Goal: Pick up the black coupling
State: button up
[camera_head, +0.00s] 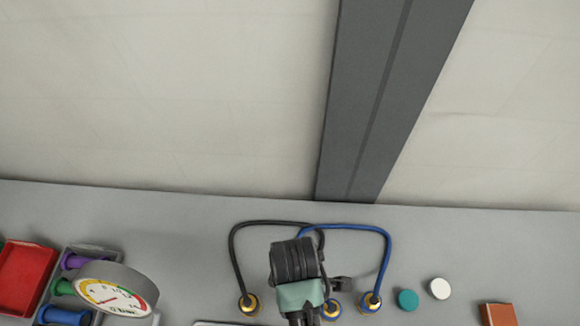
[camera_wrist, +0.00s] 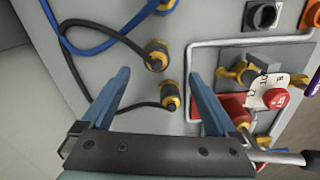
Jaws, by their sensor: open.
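A black, square-looking piece with a round recess (camera_wrist: 262,15), which may be the black coupling, sits at the top right of the wrist view on the grey panel. I cannot confirm what it is. My gripper (camera_wrist: 159,78) is open and empty, its two blue fingers spread wide. The black piece lies beyond the right finger, apart from it. Between and past the fingers are yellow-and-black cable plugs (camera_wrist: 156,55). In the head view my wrist hides part of the bench, and the fingertips cannot be made out.
Black and blue cables (camera_head: 388,250) loop around my wrist. A gauge (camera_head: 113,298), a red bin (camera_head: 24,278), a teal cap (camera_head: 407,299), a white cap (camera_head: 439,288) and an orange block (camera_head: 497,314) stand nearby. A grey pipe (camera_wrist: 228,42) and red valve (camera_wrist: 275,97) lie right.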

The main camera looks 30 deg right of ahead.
notch_tip(320, 180, down, 6)
jog(key=shift+r, duration=0.25)
jog(key=shift+w+a+f+p, duration=0.1)
jog(key=shift+f+p, duration=0.15)
jog(key=shift+f, duration=0.7)
jog(key=shift+w+d+f+p, duration=0.15)
jog(key=shift+f+p, duration=0.1)
jog(key=shift+f, duration=0.65)
jog(key=shift+w+a+f+p, duration=0.15)
jog(key=shift+f+p, duration=0.1)
jog(key=shift+f, duration=0.7)
grip_shut()
